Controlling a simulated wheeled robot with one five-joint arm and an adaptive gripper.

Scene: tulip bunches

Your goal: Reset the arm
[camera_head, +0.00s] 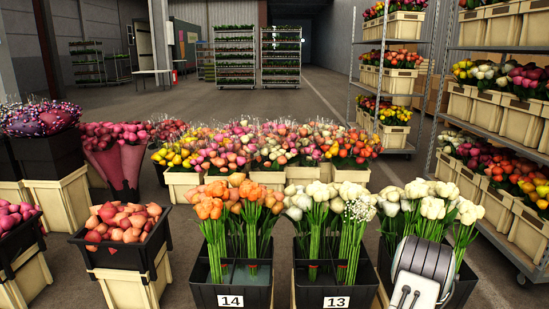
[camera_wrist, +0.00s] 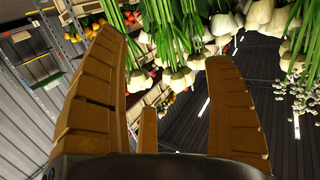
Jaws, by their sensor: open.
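In the head view a white and dark part of my arm (camera_head: 420,272) stands at the lower right, in front of a bunch of white tulips (camera_head: 432,208). The fingers are not visible in the head view.
Black crate 14 (camera_head: 258,298) holds orange tulips (camera_head: 212,207); crate 13 (camera_head: 312,297) holds white tulips (camera_head: 308,200) and small white blooms. Full flower buckets stand at left and behind. Loaded racks (camera_head: 430,120) line the right. The floor behind (camera_head: 240,105) is open.

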